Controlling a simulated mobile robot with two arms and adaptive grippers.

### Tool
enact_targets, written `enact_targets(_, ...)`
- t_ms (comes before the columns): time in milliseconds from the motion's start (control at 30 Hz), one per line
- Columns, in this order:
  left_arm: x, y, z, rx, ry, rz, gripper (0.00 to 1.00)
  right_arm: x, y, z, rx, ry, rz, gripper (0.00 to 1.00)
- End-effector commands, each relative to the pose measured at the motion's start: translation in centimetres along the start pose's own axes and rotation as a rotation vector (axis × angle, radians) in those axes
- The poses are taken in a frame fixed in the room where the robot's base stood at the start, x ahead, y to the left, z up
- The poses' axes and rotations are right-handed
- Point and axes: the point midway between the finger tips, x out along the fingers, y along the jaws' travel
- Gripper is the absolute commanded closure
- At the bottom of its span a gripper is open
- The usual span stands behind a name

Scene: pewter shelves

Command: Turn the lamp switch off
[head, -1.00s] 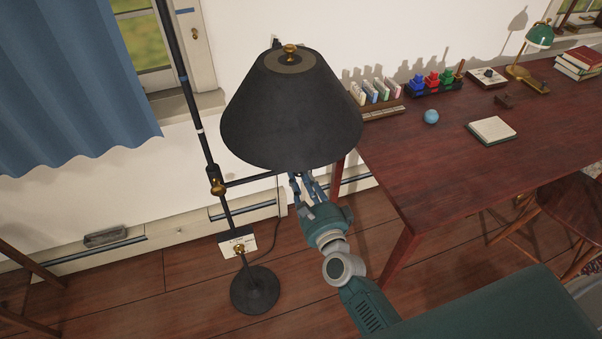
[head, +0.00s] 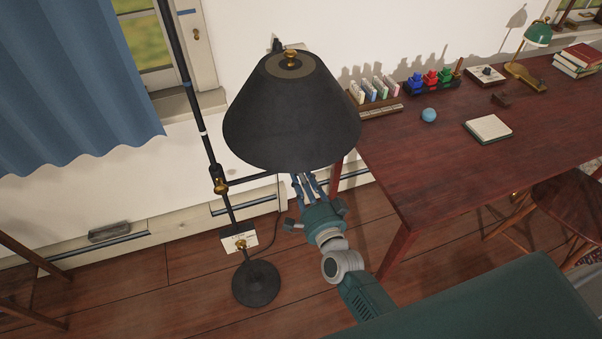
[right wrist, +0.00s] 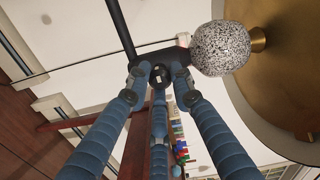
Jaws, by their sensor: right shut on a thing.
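The floor lamp has a black shade (head: 290,115), a dark pole with a side arm, and a round black base (head: 256,283). My right gripper (head: 304,182) reaches up under the shade from below; its fingertips are partly hidden by the shade's rim in the head view. In the right wrist view the blue fingers close around a small dark lamp switch (right wrist: 158,76) on the black socket. A speckled bulb (right wrist: 220,48) sits beside it, and the shade's gold inside (right wrist: 280,85) is at the right. My left gripper is not in view.
A reddish wooden desk (head: 450,165) stands right of the lamp, holding a blue ball (head: 429,115), a notepad (head: 488,129) and a green desk lamp (head: 538,36). A chair (head: 560,210) is at the right. A blue curtain (head: 75,80) hangs at the left.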

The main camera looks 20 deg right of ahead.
Motion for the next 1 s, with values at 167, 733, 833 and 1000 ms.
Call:
enact_targets(167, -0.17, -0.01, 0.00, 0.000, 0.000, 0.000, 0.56, 0.07, -0.07, -0.31, -0.033, 0.005, -0.002, 1.00)
enact_targets(733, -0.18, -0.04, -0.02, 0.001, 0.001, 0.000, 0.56, 0.09, -0.15, -0.31, -0.039, 0.006, -0.004, 0.59)
enact_targets(833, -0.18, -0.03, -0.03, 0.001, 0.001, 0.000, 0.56, 0.07, -0.13, -0.23, -0.039, 0.004, -0.003, 0.59)
enact_targets(1000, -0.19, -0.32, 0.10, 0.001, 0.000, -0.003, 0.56, -0.04, -0.08, -0.13, -0.038, 0.003, -0.002, 0.59)
